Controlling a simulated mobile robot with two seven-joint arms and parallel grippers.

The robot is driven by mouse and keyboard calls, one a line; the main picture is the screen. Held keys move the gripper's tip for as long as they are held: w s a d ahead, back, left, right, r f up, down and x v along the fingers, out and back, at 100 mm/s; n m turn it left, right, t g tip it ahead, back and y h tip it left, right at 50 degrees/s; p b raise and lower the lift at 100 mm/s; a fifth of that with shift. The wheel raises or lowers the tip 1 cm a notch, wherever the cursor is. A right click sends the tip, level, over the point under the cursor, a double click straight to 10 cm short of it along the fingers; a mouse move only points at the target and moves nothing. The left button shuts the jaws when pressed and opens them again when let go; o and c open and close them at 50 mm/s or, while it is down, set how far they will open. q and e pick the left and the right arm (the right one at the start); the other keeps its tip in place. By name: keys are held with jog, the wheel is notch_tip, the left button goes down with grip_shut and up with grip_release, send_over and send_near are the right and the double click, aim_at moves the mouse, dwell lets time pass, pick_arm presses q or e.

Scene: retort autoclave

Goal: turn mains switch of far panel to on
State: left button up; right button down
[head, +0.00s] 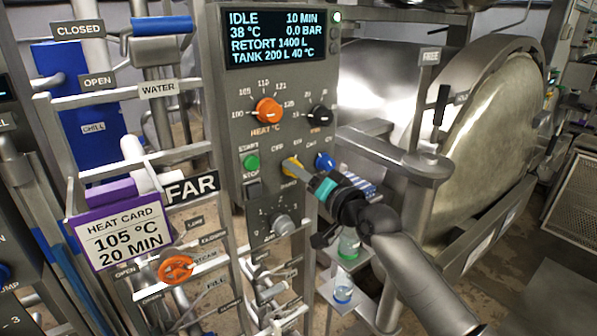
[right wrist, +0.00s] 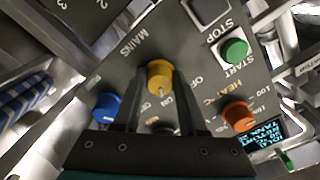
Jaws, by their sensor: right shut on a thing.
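The far panel (head: 230,120) is a grey control board with a lit display, beside the FAR sign (head: 192,187). Its mains switch is a yellow knob (head: 291,165), low on the board; it also shows in the right wrist view (right wrist: 159,72), near the MAINS, OFF and ON lettering. My right gripper (head: 302,172) reaches in from the lower right and is shut on the yellow knob, one finger on each side. The fingers hide part of the knob and lettering, so I cannot tell which mark it points to. My left gripper is not in view.
Close to the yellow knob are a blue knob (head: 325,162) and a green start button (head: 251,162). An orange heat knob (head: 268,111) sits above. The display (head: 275,37) reads IDLE. The round steel retort door (head: 485,150) stands to the right, a heat card (head: 122,228) to the left.

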jog(key=shift+f, duration=0.1)
jog(key=shift+c, duration=2.3)
grip_release()
jog(key=b+v, duration=0.1)
jog(key=v, duration=1.4)
jog(key=shift+s, duration=0.1)
